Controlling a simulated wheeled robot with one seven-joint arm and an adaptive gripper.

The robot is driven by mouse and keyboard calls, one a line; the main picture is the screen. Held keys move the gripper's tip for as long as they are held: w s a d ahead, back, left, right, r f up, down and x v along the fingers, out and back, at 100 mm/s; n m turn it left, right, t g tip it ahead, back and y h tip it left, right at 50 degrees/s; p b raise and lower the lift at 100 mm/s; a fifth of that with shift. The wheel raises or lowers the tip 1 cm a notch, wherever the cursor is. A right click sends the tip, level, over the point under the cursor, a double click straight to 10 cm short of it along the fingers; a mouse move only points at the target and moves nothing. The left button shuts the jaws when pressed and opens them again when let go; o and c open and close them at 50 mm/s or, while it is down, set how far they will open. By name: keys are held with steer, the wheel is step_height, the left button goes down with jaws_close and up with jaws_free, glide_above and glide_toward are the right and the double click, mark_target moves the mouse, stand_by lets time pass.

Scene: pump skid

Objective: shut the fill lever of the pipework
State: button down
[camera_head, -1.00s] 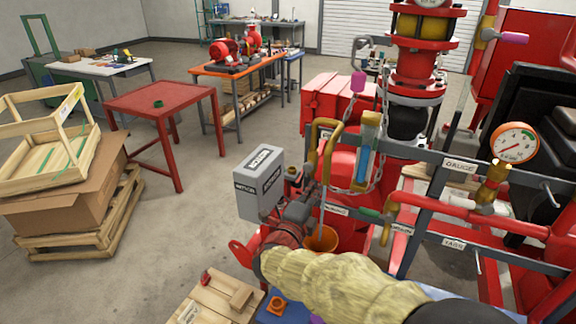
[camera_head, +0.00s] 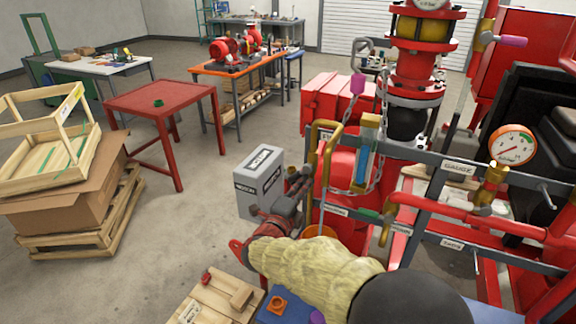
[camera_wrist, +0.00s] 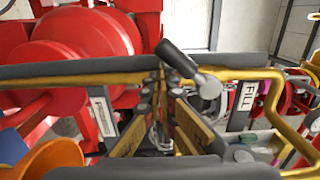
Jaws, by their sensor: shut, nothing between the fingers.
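The fill lever (camera_wrist: 182,62) shows in the wrist view as a dark handle on a metal arm, slanting up and left from a round metal joint. A label reading FILL (camera_wrist: 246,96) is at its right. My gripper (camera_wrist: 160,88) is shut and empty; its fingers meet beside the handle's lower left. I cannot tell whether they touch it. In the head view my gripper (camera_head: 300,176) is beside the bent yellow pipe (camera_head: 316,140) of the pipework, and I cannot make out the lever there.
The yellow pipe bends close by on the right in the wrist view (camera_wrist: 292,112). An orange bucket (camera_head: 320,231) is partly hidden behind my arm. A grey box (camera_head: 260,182) stands just left of my gripper. A gauge (camera_head: 513,145) and red pipes are to the right.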

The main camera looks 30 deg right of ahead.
mark_target(295, 179)
steer(key=shift+w+a+r+b, duration=0.3)
steer(key=shift+w+a, duration=0.2)
steer(key=shift+w, duration=0.15)
steer(key=shift+w+a+r+b, duration=0.15)
steer(key=shift+w+a+r, duration=0.15)
steer(key=shift+w+a, duration=0.25)
steer(key=shift+w+a+r, duration=0.2)
steer(key=shift+w+r, duration=0.15)
steer(key=shift+r, duration=0.2)
steer(key=shift+w+a+r, duration=0.2)
steer(key=shift+w+r, duration=0.15)
steer(key=shift+r, duration=0.15)
steer(key=shift+s+f+b, duration=0.1)
steer(key=shift+f+b, duration=0.5)
steer(key=shift+f, duration=0.15)
steer(key=v, duration=0.9)
